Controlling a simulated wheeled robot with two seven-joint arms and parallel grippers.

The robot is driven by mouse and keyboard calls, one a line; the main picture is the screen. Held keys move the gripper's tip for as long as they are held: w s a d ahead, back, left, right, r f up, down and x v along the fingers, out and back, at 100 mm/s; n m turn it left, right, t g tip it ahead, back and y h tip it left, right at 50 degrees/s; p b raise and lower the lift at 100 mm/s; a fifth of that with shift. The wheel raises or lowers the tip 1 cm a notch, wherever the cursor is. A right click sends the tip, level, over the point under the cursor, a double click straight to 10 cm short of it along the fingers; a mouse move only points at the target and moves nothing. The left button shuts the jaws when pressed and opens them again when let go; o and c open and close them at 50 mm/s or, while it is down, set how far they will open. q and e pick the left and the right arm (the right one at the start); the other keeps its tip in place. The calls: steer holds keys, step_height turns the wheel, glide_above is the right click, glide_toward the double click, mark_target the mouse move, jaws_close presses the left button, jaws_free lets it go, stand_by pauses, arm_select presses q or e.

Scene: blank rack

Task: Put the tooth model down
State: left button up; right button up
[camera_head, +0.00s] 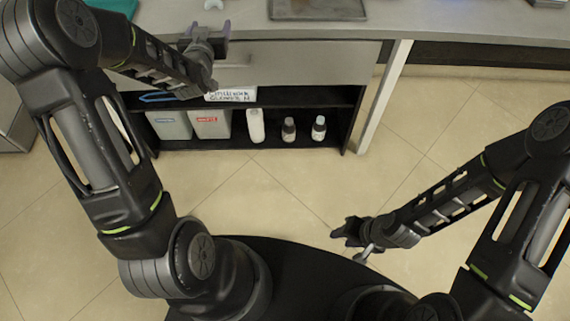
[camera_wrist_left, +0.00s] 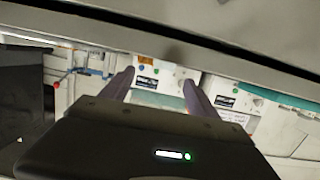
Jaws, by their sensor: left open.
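A small white piece (camera_head: 213,4), which may be the tooth model, lies on the grey counter (camera_head: 400,15) at the top edge of the head view, partly cut off. My left gripper (camera_head: 207,36) is at the counter's front edge, just nearer than this piece and apart from it. In the left wrist view its two fingers (camera_wrist_left: 160,88) are spread with nothing held between them. The tooth model cannot be made out in that view. My right gripper (camera_head: 352,234) hangs low over the floor, far from the counter; its finger gap is unclear.
A grey tray (camera_head: 318,9) lies on the counter to the right. Below are a drawer front and a dark open shelf (camera_head: 270,97) with white bins (camera_head: 211,124), bottles (camera_head: 289,130) and a labelled white box (camera_head: 231,95). The tiled floor (camera_head: 265,185) in front is clear.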

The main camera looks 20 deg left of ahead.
arm_select(q)
steer(key=s+d+f+g+h, duration=0.2)
steer(key=s+d+f, duration=0.2)
steer(key=d+f, duration=0.35)
steer(key=s+d+f+m+g+h, duration=0.1)
steer(key=s+d+f+g+h, duration=0.15)
steer(key=s+d+f, duration=0.45)
steer(key=s+d+f+g+h, duration=0.25)
steer(key=d+f, duration=0.35)
steer(key=f, duration=0.3)
steer(key=s+d+f+g, duration=0.2)
steer(key=s+d, duration=0.2)
steer(key=s, duration=0.2)
steer(key=s+d+f+g+h, duration=0.1)
steer(key=s+d+f+g, duration=0.1)
steer(key=s, duration=0.5)
steer(key=s+d+f+g, duration=0.3)
steer(key=s+d, duration=0.3)
steer(key=s, duration=0.1)
steer(key=shift+s+d+f+m+h, duration=0.15)
steer(key=shift+s+f+m+h, duration=0.15)
steer(key=shift+m, duration=0.1)
steer(key=shift+w, duration=0.1)
steer(key=shift+o, duration=0.5)
steer(key=shift+r, duration=0.1)
